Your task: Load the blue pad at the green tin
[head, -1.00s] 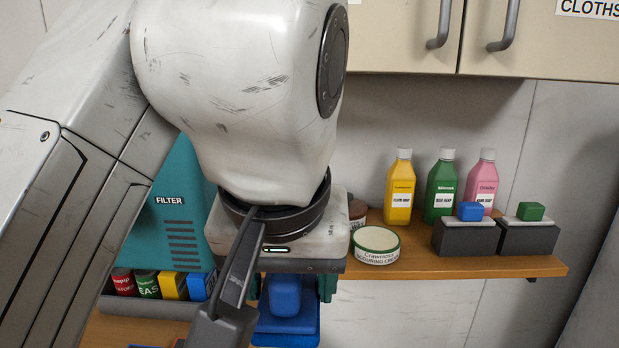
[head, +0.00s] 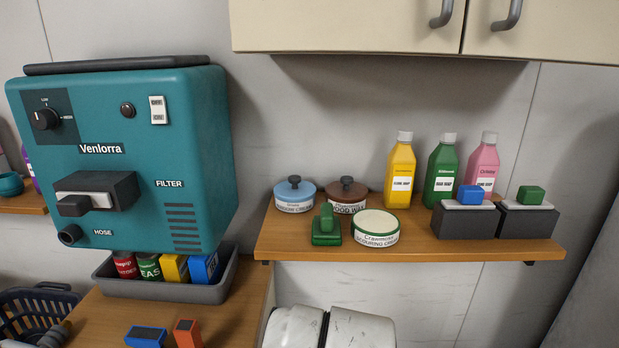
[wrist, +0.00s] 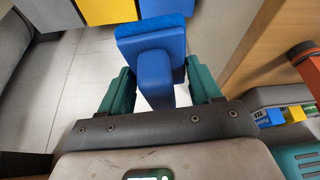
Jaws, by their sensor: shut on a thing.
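The green tin (head: 376,229) stands open on the wooden shelf, with a green rim and pale cream inside, labelled scouring cream. My gripper (wrist: 158,72) shows in the wrist view, its teal fingers shut on the handle of the blue pad (wrist: 152,27). The pad points away from the gripper, over open floor in that view. Neither the gripper nor the held pad shows in the head view now. A green pad (head: 326,228) with an upright handle stands on the shelf just left of the tin.
Blue-lidded (head: 294,194) and brown-lidded (head: 346,195) tins stand behind the green tin. Yellow, green and pink bottles (head: 441,172) and two dark blocks (head: 466,222) fill the shelf's right. A cupboard (head: 350,27) hangs above; a teal machine (head: 130,155) stands left.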

